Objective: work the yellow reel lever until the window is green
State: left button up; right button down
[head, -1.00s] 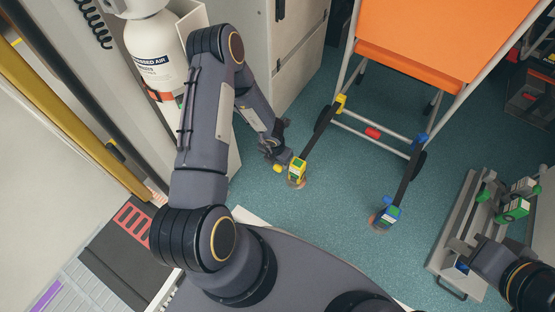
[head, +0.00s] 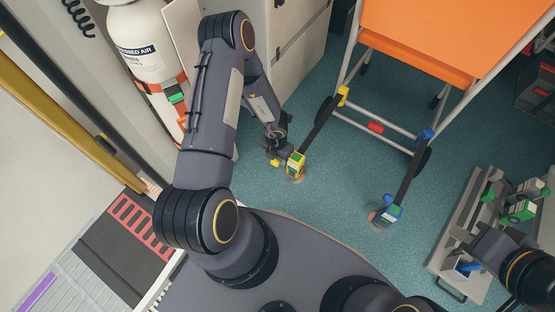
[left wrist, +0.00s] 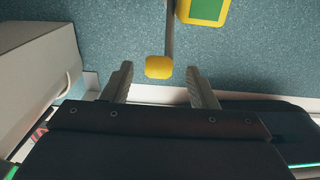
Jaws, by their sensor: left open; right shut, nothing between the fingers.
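The yellow reel (head: 296,164) is a small yellow box at the lower end of a dark strap from the trolley. A green panel shows on it, and its green window (left wrist: 206,9) shows at the top of the left wrist view. A grey lever arm runs beside it to a yellow lever knob (left wrist: 159,67). My left gripper (head: 274,150) is at the knob in the head view. In the left wrist view the left gripper's fingers (left wrist: 160,72) are open on either side of the knob, with gaps. My right gripper (head: 462,241) is shut and empty at the right.
An orange-topped trolley (head: 440,35) stands behind the reels. A blue reel (head: 389,212) ends its other strap. A grey rack (head: 449,238) with green clamps is at the right. A compressed air cylinder (head: 137,45) and white cabinet (head: 295,45) stand at the left. Teal floor between is clear.

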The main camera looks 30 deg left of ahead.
aim_at(276, 160)
pick_arm(q)
notch_tip(276, 160, down, 5)
jog(key=shift+f+b, duration=0.1)
jog(key=shift+b, duration=0.95)
grip_shut()
